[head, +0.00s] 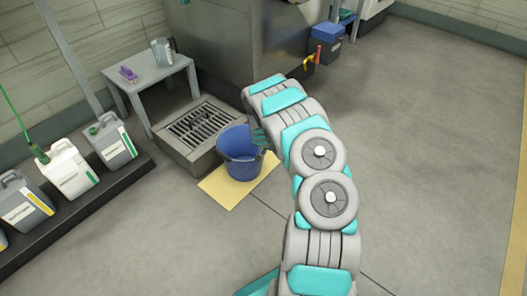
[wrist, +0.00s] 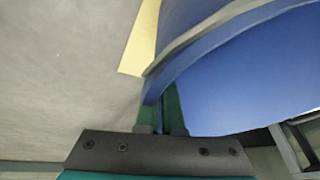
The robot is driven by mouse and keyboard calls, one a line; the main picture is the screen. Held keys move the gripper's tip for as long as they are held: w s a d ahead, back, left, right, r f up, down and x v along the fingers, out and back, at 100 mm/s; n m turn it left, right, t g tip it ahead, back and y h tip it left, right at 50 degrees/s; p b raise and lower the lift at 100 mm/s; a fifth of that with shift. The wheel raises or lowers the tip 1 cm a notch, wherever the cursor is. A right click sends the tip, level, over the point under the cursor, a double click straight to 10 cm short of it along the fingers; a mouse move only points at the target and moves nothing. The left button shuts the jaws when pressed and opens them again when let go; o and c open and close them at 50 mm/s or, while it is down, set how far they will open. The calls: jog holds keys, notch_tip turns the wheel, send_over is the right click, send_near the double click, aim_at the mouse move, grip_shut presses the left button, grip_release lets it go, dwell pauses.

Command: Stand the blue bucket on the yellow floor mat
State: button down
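The blue bucket (head: 238,155) is upright over the yellow floor mat (head: 232,197), with mat showing at its front and sides. I cannot tell whether its base touches the mat or hangs just above it. My gripper (head: 260,136) is at the bucket's right rim, partly hidden by my arm. In the wrist view the fingers (wrist: 160,112) are close together, with the rim of the bucket (wrist: 240,75) running between them. A corner of the mat (wrist: 140,45) shows beside the bucket there. The mat's back corner is hidden in the head view.
A floor drain grate (head: 200,127) in a raised surround lies just behind the mat. A grey side table (head: 150,75) with a jug stands behind it. Several jerrycans (head: 68,168) line a dark ledge at left. Open floor (head: 430,150) lies to the right.

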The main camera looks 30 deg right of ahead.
jog(key=shift+f, duration=0.15)
jog(key=c, duration=1)
grip_release()
jog(key=shift+c, duration=0.2)
